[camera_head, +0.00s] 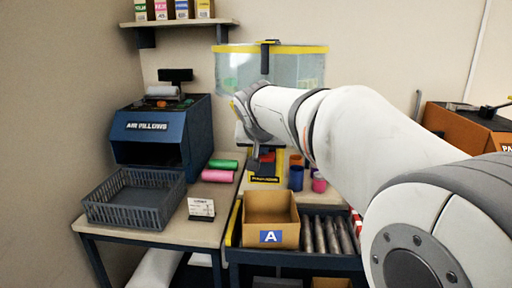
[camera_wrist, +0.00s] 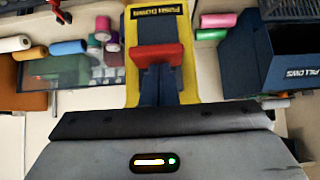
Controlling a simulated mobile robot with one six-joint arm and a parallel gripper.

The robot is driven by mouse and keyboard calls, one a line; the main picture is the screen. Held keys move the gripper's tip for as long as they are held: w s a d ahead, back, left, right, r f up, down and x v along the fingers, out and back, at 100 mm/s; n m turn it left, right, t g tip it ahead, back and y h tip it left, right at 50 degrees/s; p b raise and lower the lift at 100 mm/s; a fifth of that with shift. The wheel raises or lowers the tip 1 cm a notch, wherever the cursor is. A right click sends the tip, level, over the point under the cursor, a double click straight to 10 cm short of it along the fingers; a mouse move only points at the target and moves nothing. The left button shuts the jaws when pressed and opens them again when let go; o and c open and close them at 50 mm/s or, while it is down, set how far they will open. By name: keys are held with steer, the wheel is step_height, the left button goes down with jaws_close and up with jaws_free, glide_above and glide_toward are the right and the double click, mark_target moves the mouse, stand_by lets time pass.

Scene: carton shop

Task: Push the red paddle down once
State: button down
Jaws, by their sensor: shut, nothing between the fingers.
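In the head view a small part of the red paddle (camera_head: 268,157) shows beneath my wrist, above the yellow label plate (camera_head: 265,179). My gripper (camera_wrist: 157,72) is shut and empty. Its dark fingertips overlap the near edge of the paddle in the wrist view; I cannot tell whether they touch it. My arm hides much of the stand in the head view.
An open carton marked A (camera_head: 270,214) stands on the roller conveyor (camera_head: 318,236). A grey basket (camera_head: 134,199) and the blue air pillows machine (camera_head: 160,135) are on the left table. Colored rolls (camera_head: 218,176) lie nearby. A clear yellow-edged panel (camera_head: 235,70) hangs behind my wrist.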

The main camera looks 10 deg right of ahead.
mark_target(263, 160)
step_height(263, 160, down, 4)
steer(key=shift+r+b, duration=0.25)
steer(key=shift+b, duration=0.95)
step_height(263, 160, up, 6)
steer(key=p, duration=0.3)
steer(key=shift+s+f+p, duration=0.1)
steer(key=shift+f+p, duration=0.15)
steer(key=shift+p, duration=0.1)
steer(key=v, duration=0.9)
steer(key=shift+s, duration=0.2)
steer(key=shift+f, duration=0.1)
